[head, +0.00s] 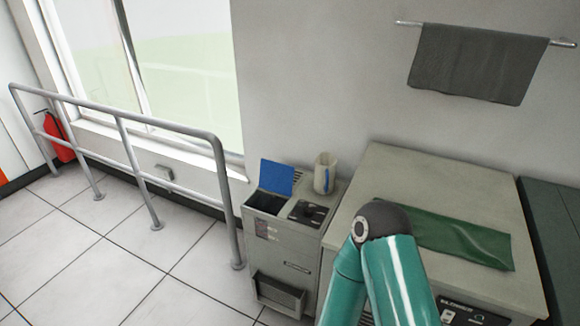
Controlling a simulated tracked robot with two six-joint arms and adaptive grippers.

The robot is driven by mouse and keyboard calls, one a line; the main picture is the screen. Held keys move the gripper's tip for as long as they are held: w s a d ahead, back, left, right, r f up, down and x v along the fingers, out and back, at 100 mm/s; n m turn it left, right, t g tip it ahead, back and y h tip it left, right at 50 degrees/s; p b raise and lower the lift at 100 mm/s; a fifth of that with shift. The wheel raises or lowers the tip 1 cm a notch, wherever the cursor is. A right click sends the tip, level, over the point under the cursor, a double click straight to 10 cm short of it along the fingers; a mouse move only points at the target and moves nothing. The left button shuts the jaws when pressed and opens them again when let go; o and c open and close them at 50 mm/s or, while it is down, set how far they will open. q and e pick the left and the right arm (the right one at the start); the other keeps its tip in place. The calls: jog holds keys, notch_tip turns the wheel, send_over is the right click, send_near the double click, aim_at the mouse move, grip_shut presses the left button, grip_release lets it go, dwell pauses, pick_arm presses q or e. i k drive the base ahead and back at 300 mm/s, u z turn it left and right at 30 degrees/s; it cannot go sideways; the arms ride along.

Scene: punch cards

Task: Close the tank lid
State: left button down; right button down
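The blue tank lid (277,177) stands raised at the back left of the top of a small grey machine (290,254). In front of the lid, the dark tank opening (265,203) is uncovered. A teal arm link of mine with a dark joint fills the lower middle, right of the small machine and in front of the larger cabinet. Neither of my grippers shows in the head view.
A pale jug (325,173) stands on the machine's back right, beside the lid. A beige cabinet (440,185) with a folded green cloth (455,237) is to the right. A metal railing (130,160) runs along the left. The tiled floor in front is clear.

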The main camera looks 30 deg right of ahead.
aim_at(278, 178)
jog(key=z, duration=1.55)
jog(key=i, duration=0.15)
jog(key=u, duration=3.5)
jog(key=i, duration=1.2)
jog(key=z, duration=2.7)
jog(key=i, duration=1)
jog(key=u, duration=0.05)
